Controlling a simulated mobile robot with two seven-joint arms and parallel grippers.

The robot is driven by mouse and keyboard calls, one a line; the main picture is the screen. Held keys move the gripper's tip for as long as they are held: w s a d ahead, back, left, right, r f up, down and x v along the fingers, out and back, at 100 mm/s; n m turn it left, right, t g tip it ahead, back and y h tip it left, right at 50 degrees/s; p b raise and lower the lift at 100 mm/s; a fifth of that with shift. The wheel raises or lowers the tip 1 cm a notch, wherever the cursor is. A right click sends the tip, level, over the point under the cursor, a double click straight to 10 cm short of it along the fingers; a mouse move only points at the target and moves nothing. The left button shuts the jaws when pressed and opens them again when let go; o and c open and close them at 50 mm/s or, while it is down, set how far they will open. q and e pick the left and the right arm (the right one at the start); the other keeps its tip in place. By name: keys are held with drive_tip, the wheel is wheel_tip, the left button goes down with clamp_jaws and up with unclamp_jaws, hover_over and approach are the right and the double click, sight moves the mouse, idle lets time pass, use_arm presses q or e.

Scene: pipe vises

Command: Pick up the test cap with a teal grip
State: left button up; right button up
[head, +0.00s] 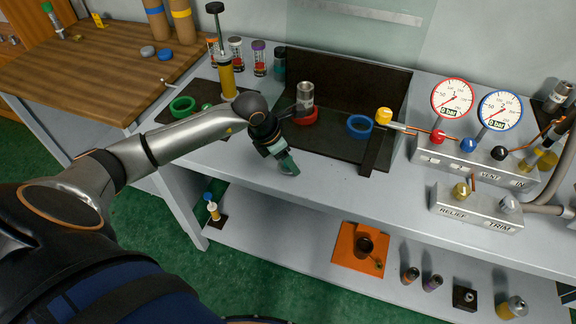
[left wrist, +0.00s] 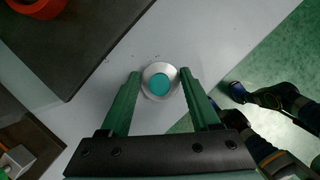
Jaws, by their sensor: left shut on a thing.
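The test cap with a teal grip (left wrist: 160,83) shows in the left wrist view as a pale metal ring with a teal round centre. It sits between the tips of my left gripper (left wrist: 158,76), whose two green fingers are shut on its sides. In the head view my left gripper (head: 287,165) points down at the front part of the grey bench (head: 335,190), in front of the dark tray. The cap cannot be made out there, hidden by the fingers. My right gripper is not recognisable in either view.
The dark tray (head: 335,142) behind my gripper holds a metal cylinder (head: 305,97) on a red ring (head: 305,117) and a blue ring (head: 360,126). Gauges (head: 452,98) and a valve block (head: 475,160) stand at right. The bench's front strip is mostly clear.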

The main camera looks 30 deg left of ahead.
use_arm(q)
clamp_jaws()
